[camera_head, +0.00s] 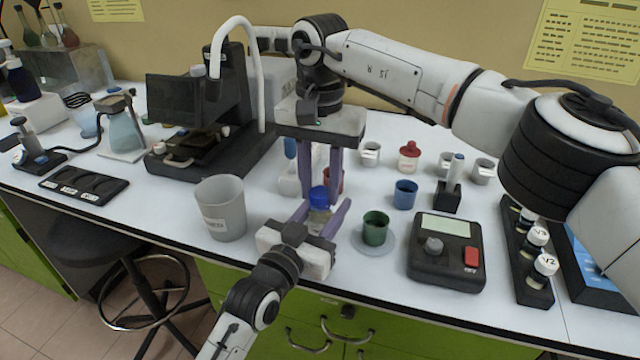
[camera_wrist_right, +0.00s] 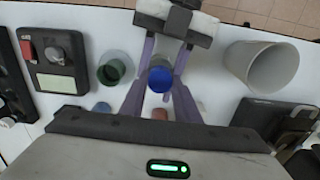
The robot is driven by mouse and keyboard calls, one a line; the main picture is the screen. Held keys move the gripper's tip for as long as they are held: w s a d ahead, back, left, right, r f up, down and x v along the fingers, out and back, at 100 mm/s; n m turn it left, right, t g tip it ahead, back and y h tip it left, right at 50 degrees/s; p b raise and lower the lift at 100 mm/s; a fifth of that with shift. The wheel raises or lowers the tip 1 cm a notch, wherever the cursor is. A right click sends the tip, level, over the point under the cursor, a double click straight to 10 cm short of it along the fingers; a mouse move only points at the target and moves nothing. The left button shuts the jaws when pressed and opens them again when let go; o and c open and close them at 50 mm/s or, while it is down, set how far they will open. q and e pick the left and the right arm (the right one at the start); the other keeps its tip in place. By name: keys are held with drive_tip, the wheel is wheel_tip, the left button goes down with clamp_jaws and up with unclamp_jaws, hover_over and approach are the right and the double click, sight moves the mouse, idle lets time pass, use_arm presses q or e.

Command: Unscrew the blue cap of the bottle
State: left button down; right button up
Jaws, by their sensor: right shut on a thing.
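The bottle (camera_head: 318,217) stands upright near the front edge of the table with its blue cap (camera_head: 318,196) on top. The cap also shows from above in the right wrist view (camera_wrist_right: 160,80). My right gripper (camera_head: 321,197) points down from above and is shut on the blue cap, one finger on each side. My left gripper (camera_head: 321,211) reaches in low from the front, its fingers on either side of the bottle's body. Whether the left fingers press on the bottle is hard to see. The bottle is partly hidden by the fingers.
A grey beaker (camera_head: 220,215) stands left of the bottle. A green cup (camera_head: 375,228) on a saucer, a blue cup (camera_head: 405,194) and a black scale (camera_head: 445,250) stand to the right. A red cup (camera_head: 334,180) is close behind the bottle. A dark machine (camera_head: 190,120) stands at the back left.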

sight(320, 192)
use_arm(q)
drive_tip(key=shift+f, duration=0.1)
use_arm(e)
drive_tip(key=shift+r, duration=0.2)
idle(0.5)
drive_tip(key=shift+r, duration=0.9)
drive_tip(key=shift+r, duration=2)
use_arm(q)
drive_tip(key=c, duration=1)
unclamp_jaws()
drive_tip(key=shift+c, duration=0.2)
